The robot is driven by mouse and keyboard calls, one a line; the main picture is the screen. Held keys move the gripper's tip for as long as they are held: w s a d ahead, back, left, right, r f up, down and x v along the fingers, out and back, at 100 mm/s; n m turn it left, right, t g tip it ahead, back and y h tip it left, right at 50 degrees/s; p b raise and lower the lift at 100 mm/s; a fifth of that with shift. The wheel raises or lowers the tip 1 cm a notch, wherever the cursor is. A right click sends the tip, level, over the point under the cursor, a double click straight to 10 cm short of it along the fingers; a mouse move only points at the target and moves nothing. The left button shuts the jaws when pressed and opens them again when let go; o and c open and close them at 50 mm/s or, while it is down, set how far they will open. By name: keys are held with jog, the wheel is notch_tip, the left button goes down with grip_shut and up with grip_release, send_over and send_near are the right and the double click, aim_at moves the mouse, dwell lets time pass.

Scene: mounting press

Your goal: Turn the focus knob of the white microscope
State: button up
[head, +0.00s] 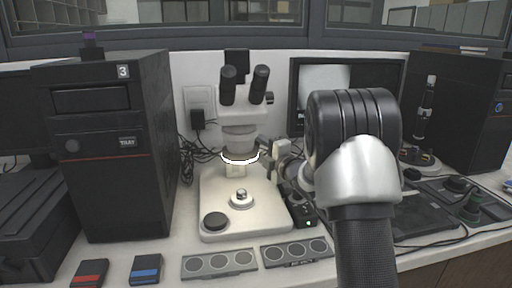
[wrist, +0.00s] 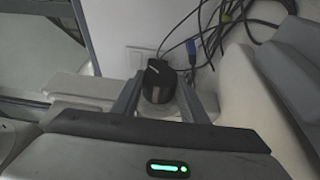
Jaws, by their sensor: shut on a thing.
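The white microscope (head: 244,209) stands on the bench in the middle of the head view, with black eyepieces and a lit ring under its head. In the wrist view, the black focus knob (wrist: 157,84) with a pale mark lies between the two fingers of my gripper (wrist: 161,92). My gripper is shut on the knob, one finger on each side. In the head view, my arm covers the area right of the microscope, and the knob and fingertips cannot be made out clearly there.
A black computer tower (head: 118,150) stands left of the microscope. A monitor (head: 325,77) and another dark tower (head: 462,110) are behind and right. Two slide trays (head: 219,263) and small red and blue boxes (head: 146,269) lie in front. Cables (wrist: 225,28) hang near the wall.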

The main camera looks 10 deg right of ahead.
jog(key=shift+a, duration=0.1)
jog(key=o, duration=1)
jog(key=shift+o, duration=0.2)
jog(key=v, duration=1.7)
jog(key=shift+s, duration=0.2)
